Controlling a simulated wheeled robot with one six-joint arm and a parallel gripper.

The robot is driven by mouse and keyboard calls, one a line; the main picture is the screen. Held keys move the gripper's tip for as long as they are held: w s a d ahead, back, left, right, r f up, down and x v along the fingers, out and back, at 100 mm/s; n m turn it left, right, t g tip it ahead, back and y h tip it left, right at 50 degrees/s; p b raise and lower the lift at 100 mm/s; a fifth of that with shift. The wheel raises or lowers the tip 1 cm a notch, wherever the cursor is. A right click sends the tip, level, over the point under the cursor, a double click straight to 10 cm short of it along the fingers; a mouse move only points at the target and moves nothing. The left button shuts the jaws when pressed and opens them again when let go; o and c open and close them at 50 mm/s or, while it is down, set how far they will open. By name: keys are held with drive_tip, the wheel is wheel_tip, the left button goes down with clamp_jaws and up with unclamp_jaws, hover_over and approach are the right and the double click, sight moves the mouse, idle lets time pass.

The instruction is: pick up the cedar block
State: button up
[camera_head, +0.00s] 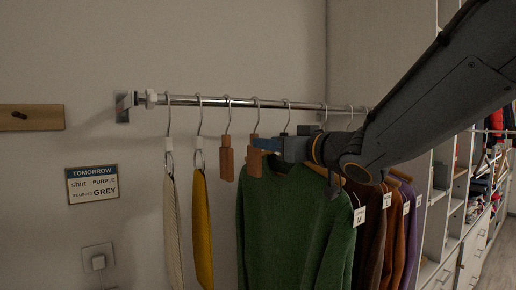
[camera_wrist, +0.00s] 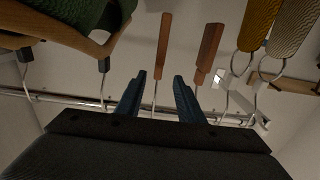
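Two reddish-brown cedar blocks hang from wire hooks on the rail. In the head view the left block (camera_head: 226,161) hangs clear of my gripper. The right block (camera_head: 254,161) hangs at the tips of my gripper (camera_head: 262,143), whose blue fingers partly overlap it. In the wrist view my gripper (camera_wrist: 160,74) has its two fingers spread. The nearer block (camera_wrist: 164,40) and its hook wire line up with the gap between them, with space on both sides. I cannot tell if either finger touches it. The other block (camera_wrist: 208,50) is outside the right finger.
The clothes rail (camera_head: 300,104) runs along the wall. A green sweater (camera_head: 290,215) hangs just below my gripper, with brown and purple garments to its right. A yellow strip (camera_head: 202,230) and a pale strip (camera_head: 173,225) hang at left. A sign (camera_head: 92,184) is on the wall.

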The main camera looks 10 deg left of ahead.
sight(254, 155)
drive_tip(key=shift+p+x, duration=1.45)
drive_tip(key=shift+x, duration=2.2)
drive_tip(key=shift+w+d, duration=0.1)
clamp_jaws()
